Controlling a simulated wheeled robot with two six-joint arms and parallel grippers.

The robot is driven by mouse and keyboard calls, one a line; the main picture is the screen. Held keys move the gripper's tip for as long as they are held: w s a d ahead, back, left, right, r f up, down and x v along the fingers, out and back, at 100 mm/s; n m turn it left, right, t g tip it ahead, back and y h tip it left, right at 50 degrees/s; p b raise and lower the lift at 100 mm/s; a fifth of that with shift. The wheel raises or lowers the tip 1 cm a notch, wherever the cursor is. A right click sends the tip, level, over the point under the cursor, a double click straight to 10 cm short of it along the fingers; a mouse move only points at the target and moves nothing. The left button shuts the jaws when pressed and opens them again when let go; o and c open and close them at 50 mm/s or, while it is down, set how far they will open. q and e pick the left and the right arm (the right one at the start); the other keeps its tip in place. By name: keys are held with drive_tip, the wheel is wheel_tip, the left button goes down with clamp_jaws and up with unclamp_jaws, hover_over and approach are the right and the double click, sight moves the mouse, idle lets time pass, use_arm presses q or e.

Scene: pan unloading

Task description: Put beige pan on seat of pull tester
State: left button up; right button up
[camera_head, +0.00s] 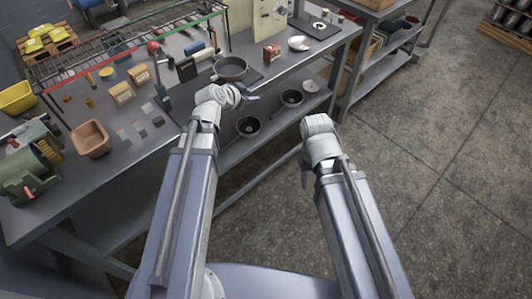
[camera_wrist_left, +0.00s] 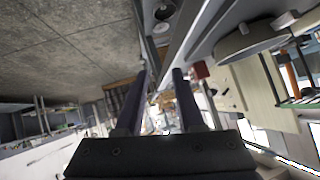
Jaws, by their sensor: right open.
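A round grey-beige pan (camera_head: 230,68) sits on the workbench, partly over a dark flat plate (camera_head: 253,77); whether this plate is the tester's seat I cannot tell. A pan also shows in the left wrist view (camera_wrist_left: 245,42), at upper right. A stand with a red ball knob (camera_head: 153,46) and a blue cylinder is left of the pan; it may be the pull tester. My left gripper (camera_head: 252,98) is just in front of the bench edge, apart from the pan; its fingers (camera_wrist_left: 160,72) are open and empty. My right gripper (camera_head: 304,180) is over the floor, mostly hidden by its wrist.
Two dark pans (camera_head: 248,126) (camera_head: 292,97) stand on the lower shelf. Cartons (camera_head: 122,93) and a brown tub (camera_head: 90,138) are at left.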

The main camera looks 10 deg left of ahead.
use_arm(q)
drive_tip(key=s+d+f+g, duration=0.5)
drive_tip(key=s+d+f, duration=0.1)
drive_tip(key=s+d, duration=0.35)
drive_tip(key=s+d+f+n+g+y, duration=0.1)
drive_tip(key=s+f+n+g+y, duration=0.1)
drive_tip(key=s, duration=1.1)
drive_tip(key=n+g+y, duration=0.1)
drive_tip(key=g+y, duration=0.1)
drive_tip(key=g, duration=0.1)
drive_tip(key=shift+d+f+y, duration=0.2)
drive_tip(key=shift+d+y, duration=0.15)
drive_tip(key=shift+y, duration=0.05)
